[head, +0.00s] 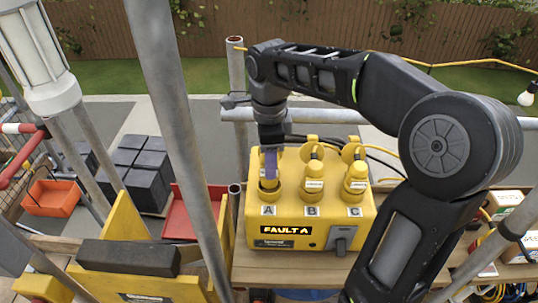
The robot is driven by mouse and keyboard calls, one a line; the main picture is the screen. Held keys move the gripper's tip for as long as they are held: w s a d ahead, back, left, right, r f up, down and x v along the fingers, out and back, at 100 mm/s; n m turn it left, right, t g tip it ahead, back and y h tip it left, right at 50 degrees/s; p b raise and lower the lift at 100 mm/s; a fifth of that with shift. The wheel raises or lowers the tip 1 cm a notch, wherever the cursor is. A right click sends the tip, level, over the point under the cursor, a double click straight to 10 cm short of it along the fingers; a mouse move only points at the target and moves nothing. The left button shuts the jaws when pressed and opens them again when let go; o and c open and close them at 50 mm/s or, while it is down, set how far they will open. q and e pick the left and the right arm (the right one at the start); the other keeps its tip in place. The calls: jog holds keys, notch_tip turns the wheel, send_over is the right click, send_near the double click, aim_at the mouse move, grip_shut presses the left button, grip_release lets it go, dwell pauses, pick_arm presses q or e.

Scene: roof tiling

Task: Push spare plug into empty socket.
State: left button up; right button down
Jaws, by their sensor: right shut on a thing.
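A yellow power box (300,225) stands on the wooden bench, with sockets marked A, B and C along its top. Its display (286,231) reads "FAULT A". Yellow plugs stand upright at B (313,178) and C (356,180). My right gripper (270,165) reaches down over socket A, its purplish fingers shut on a yellow plug (266,185). The fingers cover much of this plug. It lines up with socket A, but I cannot tell how deep it sits. My left gripper is not in view.
A grey lever (341,238) is on the box's front right. Scaffold poles (182,130) rise left of the box, and a rail (300,116) runs behind it. A dark block (128,257) lies at the front left. Cables run behind the plugs. Small boxes (508,205) sit at the right.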

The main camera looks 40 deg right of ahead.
jog(key=shift+f+b, duration=0.55)
jog(key=shift+f, duration=0.6)
jog(key=shift+f+b, duration=0.5)
jog(key=shift+f, duration=0.15)
dwell(0.6)
jog(key=c, duration=1.1)
grip_release()
